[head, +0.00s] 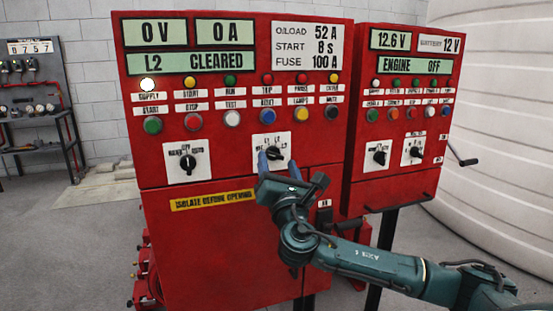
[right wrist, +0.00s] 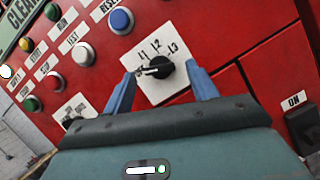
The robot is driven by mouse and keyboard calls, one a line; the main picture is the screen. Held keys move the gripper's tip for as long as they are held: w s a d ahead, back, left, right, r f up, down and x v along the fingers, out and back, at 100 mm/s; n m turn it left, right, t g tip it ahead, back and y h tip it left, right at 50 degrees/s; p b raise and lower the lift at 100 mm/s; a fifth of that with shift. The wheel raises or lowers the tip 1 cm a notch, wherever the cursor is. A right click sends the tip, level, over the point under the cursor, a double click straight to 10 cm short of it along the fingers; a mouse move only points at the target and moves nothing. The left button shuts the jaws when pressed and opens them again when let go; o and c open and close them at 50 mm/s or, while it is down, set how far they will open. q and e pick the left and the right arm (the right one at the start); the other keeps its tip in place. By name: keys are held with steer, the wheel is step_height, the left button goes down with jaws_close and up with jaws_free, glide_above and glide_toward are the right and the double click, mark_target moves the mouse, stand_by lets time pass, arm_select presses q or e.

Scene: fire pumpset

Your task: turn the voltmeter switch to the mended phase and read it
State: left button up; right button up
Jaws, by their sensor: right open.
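The voltmeter switch (head: 279,154) is a black knob on a white plate on the red panel. In the right wrist view the knob (right wrist: 162,68) has L1, L2 and L3 marked around its top. Its pale pointer line aims left, below L1; any label there is not readable. My right gripper (head: 270,158) is open, its blue fingers on either side of the knob in the right wrist view (right wrist: 162,76); I cannot tell whether they touch it. The voltmeter display (head: 156,32) reads 0 V. The message display (head: 190,61) reads L2 CLEARED. My left gripper is out of view.
Coloured buttons (head: 232,118) sit in a row above the switch. A second rotary switch (head: 188,163) is to its left. A red engine cabinet (head: 380,190) with more knobs stands on the right, with a crank handle (head: 462,155). A shelf of instruments (head: 30,110) is far left.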

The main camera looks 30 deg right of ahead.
steer(key=shift+x, duration=1)
steer(key=c, duration=1)
